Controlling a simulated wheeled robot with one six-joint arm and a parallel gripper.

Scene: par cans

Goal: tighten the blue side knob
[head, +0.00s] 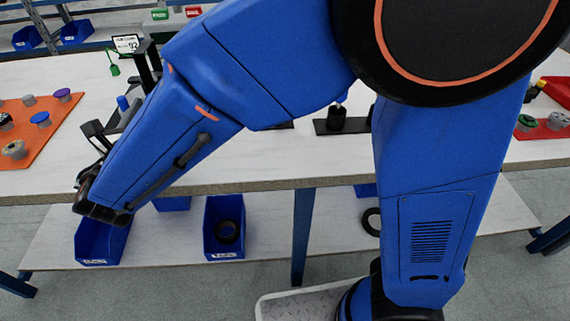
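A small blue knob (122,103) shows on the bench, just above my forearm, beside dark upright parts. It looks like the side knob, but my arm hides most of what it is attached to. A black bracket (148,65) rises behind my forearm. My forearm reaches down and left across the bench, and dark parts at its far end (97,135) show left of the blue knob. I cannot make out gripper fingers there, nor whether they touch anything.
An orange mat (50,135) with several coloured knobs lies at left. A red mat (540,132) with knobs lies at right. A black stand (337,118) is mid-bench. A card reading 92 (126,43) stands behind. Blue bins (224,205) sit on the lower shelf.

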